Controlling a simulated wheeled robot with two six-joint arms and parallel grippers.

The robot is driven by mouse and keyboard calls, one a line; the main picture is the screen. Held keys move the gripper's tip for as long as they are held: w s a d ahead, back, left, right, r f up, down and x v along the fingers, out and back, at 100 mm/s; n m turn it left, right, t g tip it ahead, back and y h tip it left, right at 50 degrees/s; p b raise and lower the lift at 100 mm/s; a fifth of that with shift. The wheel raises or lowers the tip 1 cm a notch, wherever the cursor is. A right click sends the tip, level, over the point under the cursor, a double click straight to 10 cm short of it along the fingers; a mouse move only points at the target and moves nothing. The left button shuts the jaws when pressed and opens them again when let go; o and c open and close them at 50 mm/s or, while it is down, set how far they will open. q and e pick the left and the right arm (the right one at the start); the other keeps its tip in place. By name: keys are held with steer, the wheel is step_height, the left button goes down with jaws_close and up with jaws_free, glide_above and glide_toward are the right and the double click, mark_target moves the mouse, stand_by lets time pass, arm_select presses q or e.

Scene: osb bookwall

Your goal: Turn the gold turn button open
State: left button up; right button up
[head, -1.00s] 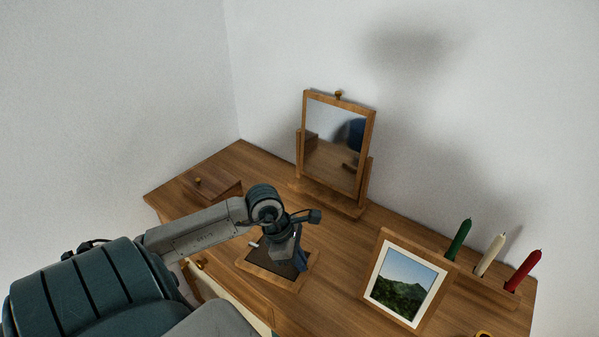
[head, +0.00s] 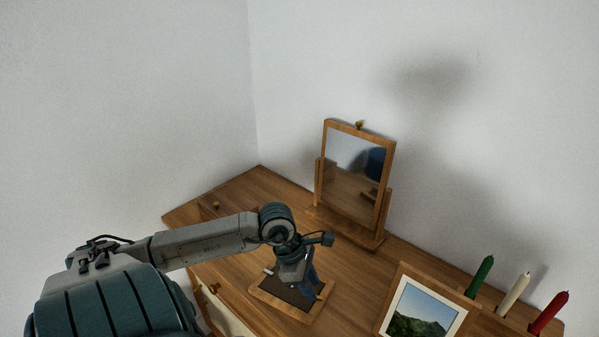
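A wooden frame (head: 263,294) with a dark panel lies flat on the desk, low in the middle of the head view. A small pale piece (head: 268,271) shows at its upper left edge; I cannot tell whether it is metal. I cannot make out a gold turn button for sure on the frame; my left gripper and wrist cover part of it. My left gripper (head: 303,290) points down over the right part of the dark panel. Its fingers are dark and small here, so their opening and any contact are unclear. My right gripper is out of view.
A tilting mirror (head: 355,175) with a gold-brown knob (head: 360,125) stands behind. A framed landscape picture (head: 420,315) and a holder with green (head: 479,277), cream (head: 513,295) and red (head: 548,313) candles stand right. A low wooden box (head: 225,204) is at left. The desk (head: 355,272) is clear between.

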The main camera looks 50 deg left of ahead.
arm_select(q)
steer(key=v, duration=0.3)
steer(key=shift+r+p, duration=0.3)
steer(key=shift+p, duration=0.05)
steer(key=p+v, duration=0.5)
steer(key=shift+f, duration=0.1)
